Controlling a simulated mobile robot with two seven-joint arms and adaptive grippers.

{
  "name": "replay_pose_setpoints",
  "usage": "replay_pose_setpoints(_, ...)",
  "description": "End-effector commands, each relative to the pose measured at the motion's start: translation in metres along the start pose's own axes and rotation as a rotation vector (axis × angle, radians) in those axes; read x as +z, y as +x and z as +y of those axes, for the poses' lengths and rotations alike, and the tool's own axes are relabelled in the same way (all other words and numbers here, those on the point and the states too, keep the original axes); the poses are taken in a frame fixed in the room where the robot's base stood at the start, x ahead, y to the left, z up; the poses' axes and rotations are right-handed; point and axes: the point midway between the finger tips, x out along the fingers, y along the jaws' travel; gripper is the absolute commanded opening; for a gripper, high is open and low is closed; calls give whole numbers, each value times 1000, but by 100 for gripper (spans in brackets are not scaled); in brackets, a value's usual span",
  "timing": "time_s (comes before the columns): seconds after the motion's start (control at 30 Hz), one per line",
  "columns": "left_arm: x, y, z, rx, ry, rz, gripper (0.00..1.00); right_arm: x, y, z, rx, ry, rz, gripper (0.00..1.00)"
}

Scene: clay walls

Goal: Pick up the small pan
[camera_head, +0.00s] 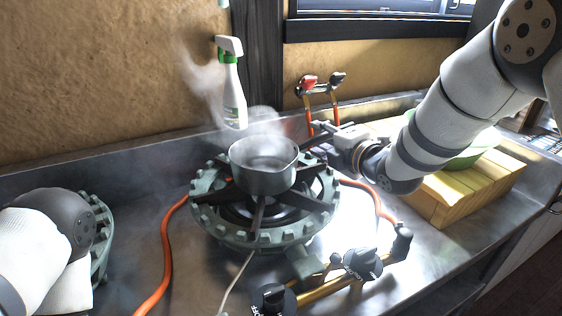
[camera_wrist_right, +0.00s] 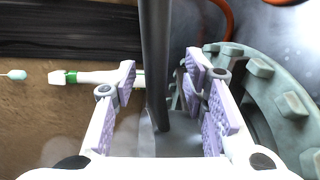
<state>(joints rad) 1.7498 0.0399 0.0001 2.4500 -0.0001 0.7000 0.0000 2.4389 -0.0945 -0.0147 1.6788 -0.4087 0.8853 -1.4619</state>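The small pan (camera_head: 264,180), a dark grey metal pot, sits upright on the burner in the middle of the head view, with steam above it. Its dark handle (camera_wrist_right: 156,60) runs between the fingers of my right gripper (camera_wrist_right: 160,84). The fingers are open, with a visible gap on each side of the handle. In the head view my right gripper (camera_head: 328,131) is at the handle, to the right of and behind the pan. My left arm shows at the lower left, but its gripper is out of the picture.
The pan stands on a green burner (camera_head: 213,226) with an orange hose (camera_head: 166,243) beside it. A spray bottle (camera_head: 232,92) is behind the pan near the wall. A yellow wooden crate (camera_head: 451,205) is at right. Black knobs (camera_head: 363,263) are in front.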

Motion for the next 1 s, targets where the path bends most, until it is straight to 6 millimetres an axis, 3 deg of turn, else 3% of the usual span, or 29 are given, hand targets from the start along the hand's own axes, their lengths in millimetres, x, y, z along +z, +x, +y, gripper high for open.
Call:
replay_pose_setpoints(0.23, 0, 0, 0, 0, 0, 1, 49, 0, 2, 3, 3, -1, -1, 37)
replay_pose_setpoints(0.4, 0, 0, 0, 0, 0, 1, 49, 0, 2, 3, 3, -1, -1, 0)
replay_pose_setpoints(1.0, -1, -2, 0, 0, 0, 7, 49, 2, 0, 14, 10, -1, -2, 0)
